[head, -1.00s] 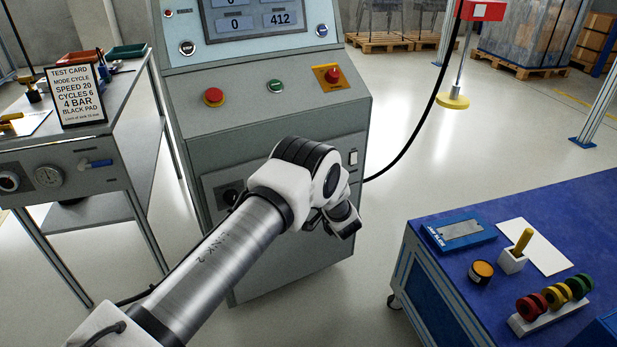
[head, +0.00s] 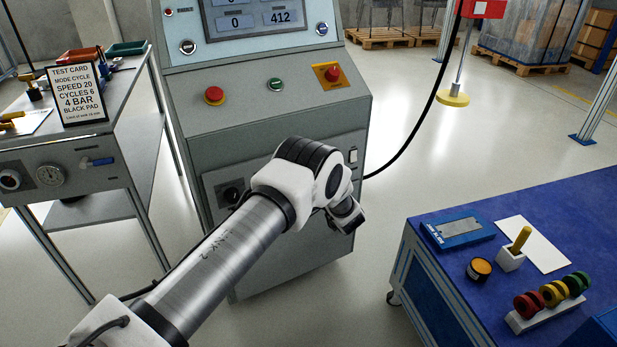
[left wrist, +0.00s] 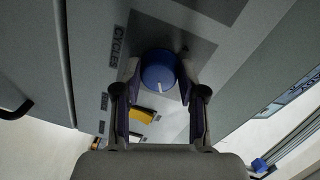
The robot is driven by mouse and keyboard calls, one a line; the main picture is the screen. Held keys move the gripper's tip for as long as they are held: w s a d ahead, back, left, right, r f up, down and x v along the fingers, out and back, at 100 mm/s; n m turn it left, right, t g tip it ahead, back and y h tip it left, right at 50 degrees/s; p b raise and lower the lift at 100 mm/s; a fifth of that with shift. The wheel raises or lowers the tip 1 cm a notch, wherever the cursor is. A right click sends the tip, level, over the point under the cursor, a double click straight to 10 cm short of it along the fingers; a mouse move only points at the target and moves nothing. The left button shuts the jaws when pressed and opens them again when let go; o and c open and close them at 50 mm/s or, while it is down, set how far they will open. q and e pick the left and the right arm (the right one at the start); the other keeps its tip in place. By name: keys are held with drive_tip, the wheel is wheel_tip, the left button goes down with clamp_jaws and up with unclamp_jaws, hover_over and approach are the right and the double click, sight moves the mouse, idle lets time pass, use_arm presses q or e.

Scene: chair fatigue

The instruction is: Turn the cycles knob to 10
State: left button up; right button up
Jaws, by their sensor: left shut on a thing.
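The cycles knob (left wrist: 158,68) is a round blue knob with a white pointer mark, seen in the left wrist view. The printed CYCLES label (left wrist: 119,47) is beside it on the grey panel. My left gripper (left wrist: 160,82) has one finger on each side of the knob and is shut on it. The knob's pointer mark lies toward the gripper's palm. I cannot read a number scale around it. In the head view my left arm covers the knob and the gripper fingers. My right gripper is not in view.
The grey machine console (head: 260,120) carries a red button (head: 214,96) and a green button (head: 275,85). A blue-topped bench (head: 470,215) stands at right.

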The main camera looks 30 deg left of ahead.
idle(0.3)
use_arm(q)
drive_tip(key=o, duration=1.1)
drive_tip(key=shift+o, duration=0.2)
drive_tip(key=shift+d, duration=0.1)
drive_tip(key=v, duration=1.1)
drive_tip(key=shift+s+d, duration=0.25)
drive_tip(key=shift+d, duration=0.05)
